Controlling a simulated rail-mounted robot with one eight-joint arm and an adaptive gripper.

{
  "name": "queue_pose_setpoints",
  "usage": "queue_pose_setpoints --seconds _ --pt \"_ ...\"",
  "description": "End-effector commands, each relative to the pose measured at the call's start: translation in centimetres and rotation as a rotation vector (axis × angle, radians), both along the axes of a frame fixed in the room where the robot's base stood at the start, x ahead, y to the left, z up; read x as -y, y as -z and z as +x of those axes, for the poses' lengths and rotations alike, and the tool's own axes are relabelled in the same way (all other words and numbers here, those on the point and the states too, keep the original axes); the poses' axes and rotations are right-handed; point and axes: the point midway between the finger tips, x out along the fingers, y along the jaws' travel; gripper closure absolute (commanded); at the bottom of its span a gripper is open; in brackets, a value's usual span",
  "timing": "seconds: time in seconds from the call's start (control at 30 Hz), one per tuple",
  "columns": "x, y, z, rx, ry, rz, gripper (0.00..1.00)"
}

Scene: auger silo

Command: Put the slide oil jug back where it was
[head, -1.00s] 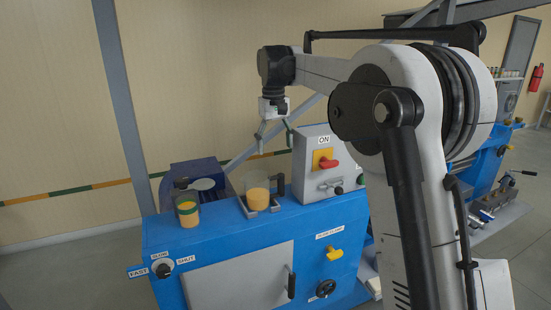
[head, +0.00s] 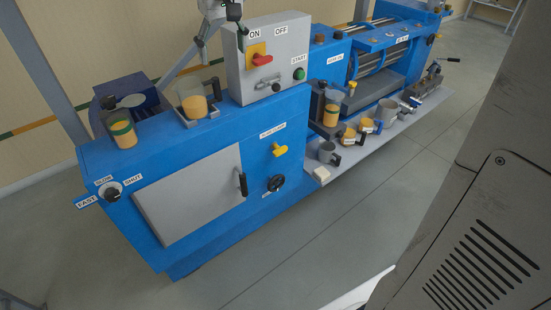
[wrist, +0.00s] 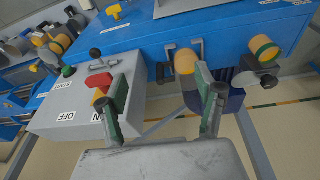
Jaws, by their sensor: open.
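No readable label tells me which jug is the slide oil jug. A clear jug of orange oil (head: 192,101) with a dark handle stands upright in a small holder (head: 201,117) on the blue machine's left end. It also shows in the wrist view (wrist: 185,62), in the gap beyond my fingers. A green-banded orange container (head: 122,131) stands to its left. Several similar jugs stand at the right, one of them on the tray (head: 348,135). My gripper (wrist: 162,82) is open and empty, above and behind the machine; the head view's top edge cuts it off.
The grey control box (head: 269,60) with a red switch rises right of the holder, close to my gripper. A grey mug (head: 327,153) and a white block (head: 321,174) sit on the tray's near end.

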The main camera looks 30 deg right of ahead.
Motion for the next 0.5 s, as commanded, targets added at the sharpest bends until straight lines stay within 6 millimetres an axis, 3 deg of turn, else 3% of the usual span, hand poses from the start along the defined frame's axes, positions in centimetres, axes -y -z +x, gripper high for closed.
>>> queue_pose_setpoints --seconds 0.03,0.27,0.5 --pt "0.2 0.2 -1.8 0.019 0.006 0.003 0.33" --pt "0.6 1.9 -8.7 0.113 0.035 0.017 0.33" --pt "1.0 5.3 -15.7 0.211 0.065 0.033 0.33"
